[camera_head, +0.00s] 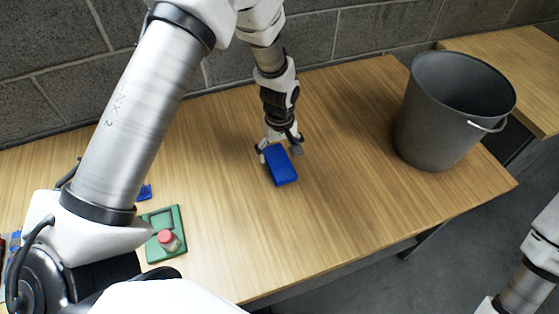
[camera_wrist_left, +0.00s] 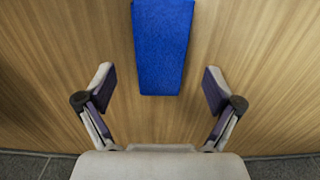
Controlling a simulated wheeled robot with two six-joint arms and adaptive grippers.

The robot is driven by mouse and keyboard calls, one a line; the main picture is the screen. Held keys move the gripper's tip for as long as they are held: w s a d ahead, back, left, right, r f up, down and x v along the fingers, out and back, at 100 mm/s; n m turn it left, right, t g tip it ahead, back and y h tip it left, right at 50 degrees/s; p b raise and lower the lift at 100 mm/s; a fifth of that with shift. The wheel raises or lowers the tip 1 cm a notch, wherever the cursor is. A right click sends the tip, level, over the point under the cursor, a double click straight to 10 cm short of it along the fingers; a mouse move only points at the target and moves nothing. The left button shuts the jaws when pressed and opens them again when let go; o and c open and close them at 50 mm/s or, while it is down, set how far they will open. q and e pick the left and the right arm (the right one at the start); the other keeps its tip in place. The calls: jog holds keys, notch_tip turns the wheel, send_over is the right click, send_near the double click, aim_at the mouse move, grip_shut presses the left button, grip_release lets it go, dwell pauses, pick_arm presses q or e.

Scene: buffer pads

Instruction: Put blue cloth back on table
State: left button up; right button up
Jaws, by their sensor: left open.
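The blue cloth (camera_head: 281,168) is a small folded block shape, lying on the wooden table (camera_head: 345,200) near its middle. My left gripper (camera_head: 278,147) is at the end of the cloth nearer the wall, with its fingers spread to either side. In the left wrist view, the blue cloth (camera_wrist_left: 161,48) lies centred ahead of the open, empty fingers (camera_wrist_left: 158,78), with bare wood between it and each finger. I cannot tell the exact height of the fingertips above the table. Only part of my right arm shows at the lower right; its gripper is out of view.
A grey bucket (camera_head: 435,130) with a handle stands at the table's right end. A green tray (camera_head: 153,250) with a red-capped jar (camera_head: 168,240) sits at the left front, and a small blue item (camera_head: 144,192) lies behind it. A block wall (camera_head: 330,40) borders the back. Wood around the cloth is clear.

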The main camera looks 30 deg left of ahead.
aim_at(279, 162)
pick_arm(q)
notch_tip(279, 162, up, 8)
jog(key=shift+f+b, duration=0.25)
jog(key=shift+b, duration=0.1)
